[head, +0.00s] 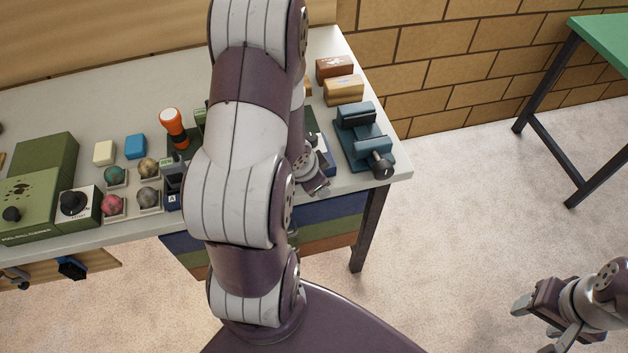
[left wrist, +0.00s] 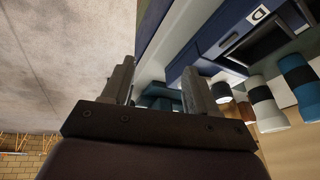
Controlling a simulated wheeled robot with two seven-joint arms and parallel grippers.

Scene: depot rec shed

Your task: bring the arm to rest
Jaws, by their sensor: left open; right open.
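My left arm rises through the middle of the head view and hides part of the workbench (head: 335,200). Its gripper (head: 318,190) shows only partly, by the bench's front edge, left of a teal vise-like tool (head: 362,140). In the left wrist view the left gripper's two fingers (left wrist: 158,78) stand apart, with nothing seen held between them. My right gripper (head: 540,322) is at the lower right of the head view, over the floor, open and empty.
The bench holds a green box (head: 38,165), a dial box (head: 82,205), several balls on small stands, an orange-topped cylinder (head: 173,125), and brown (head: 335,67) and tan (head: 344,90) blocks. A green table (head: 605,35) stands at right. Floor between is clear.

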